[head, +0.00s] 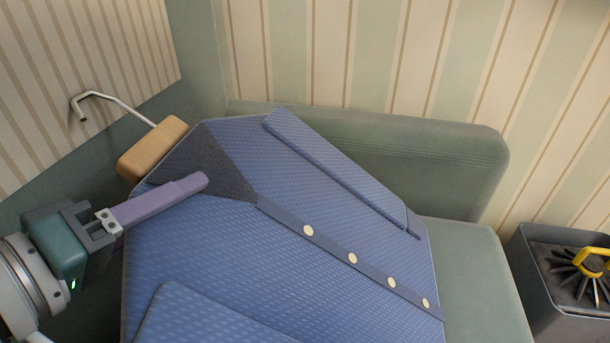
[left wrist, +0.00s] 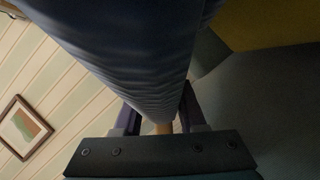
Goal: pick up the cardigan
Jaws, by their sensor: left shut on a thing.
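The cardigan (head: 290,230) is blue with a dark neck area and a button band with several pale buttons. It lies tilted across the middle of the head view, in front of the green seat. A wooden hanger end (head: 152,148) with a metal hook sticks out at its upper left. My left gripper (head: 203,181) comes in from the left with a purple finger over the cardigan near the neck. In the left wrist view, the cardigan (left wrist: 135,55) fills the space between the two fingers (left wrist: 160,118), and the gripper is shut on it. My right gripper is not in view.
A green padded seat with a backrest (head: 465,165) stands behind the cardigan. A dark grey bin (head: 530,285) at the right holds a black and yellow object (head: 590,262). Striped walls close off the back and left. A framed picture (left wrist: 24,128) hangs in the left wrist view.

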